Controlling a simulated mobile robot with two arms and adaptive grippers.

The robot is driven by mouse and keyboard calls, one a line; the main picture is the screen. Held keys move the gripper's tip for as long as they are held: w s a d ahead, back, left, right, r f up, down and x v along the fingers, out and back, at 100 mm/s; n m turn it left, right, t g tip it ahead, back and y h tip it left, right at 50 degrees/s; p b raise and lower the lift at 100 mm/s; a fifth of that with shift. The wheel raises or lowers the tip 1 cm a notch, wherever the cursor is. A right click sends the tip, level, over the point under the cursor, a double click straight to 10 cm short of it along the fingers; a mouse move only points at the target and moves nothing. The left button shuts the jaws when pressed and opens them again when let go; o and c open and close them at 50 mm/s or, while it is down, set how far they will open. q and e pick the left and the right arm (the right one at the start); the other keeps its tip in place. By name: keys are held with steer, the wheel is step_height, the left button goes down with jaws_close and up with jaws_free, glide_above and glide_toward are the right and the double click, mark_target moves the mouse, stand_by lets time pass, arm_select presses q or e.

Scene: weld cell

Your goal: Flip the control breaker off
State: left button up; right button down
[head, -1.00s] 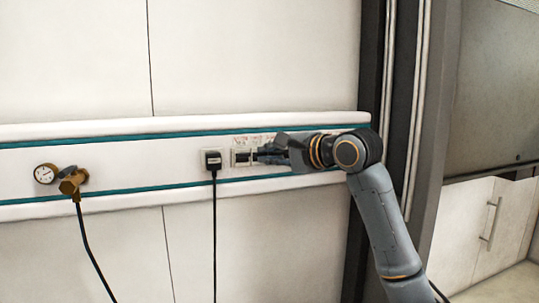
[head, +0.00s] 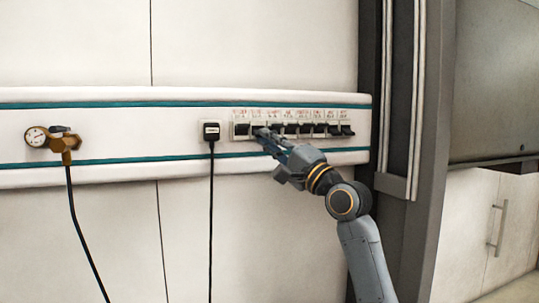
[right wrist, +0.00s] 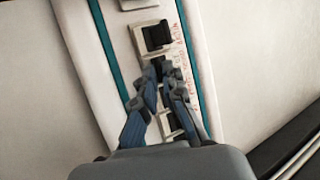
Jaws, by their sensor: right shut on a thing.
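A row of breakers (head: 305,129) with black levers is set in the wall rail, with small labels above that I cannot read, so I cannot tell which is the control breaker. My right gripper (head: 262,134) reaches up from the lower right to the second breaker from the left. In the right wrist view its fingertips (right wrist: 158,70) close on that breaker's lever, which they mostly hide. The leftmost breaker (right wrist: 153,37) sits just beyond the fingertips, and part of another shows between the fingers. My left gripper is not in view.
A black plug (head: 211,131) with a hanging cord is left of the breakers. A gauge (head: 36,136) and brass valve (head: 66,144) with a hose are farther left. Dark and grey posts (head: 430,110) stand right of the rail.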

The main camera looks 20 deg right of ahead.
steer(key=shift+w+f+n+t+y+b, duration=0.2)
steer(key=shift+n+t+y+b, duration=0.5)
steer(key=shift+b, duration=0.6)
steer(key=c, duration=1.4)
jaws_free()
steer(key=shift+c, duration=0.2)
steer(key=shift+f, duration=0.1)
steer(key=v, duration=1.2)
steer(key=shift+d, duration=0.1)
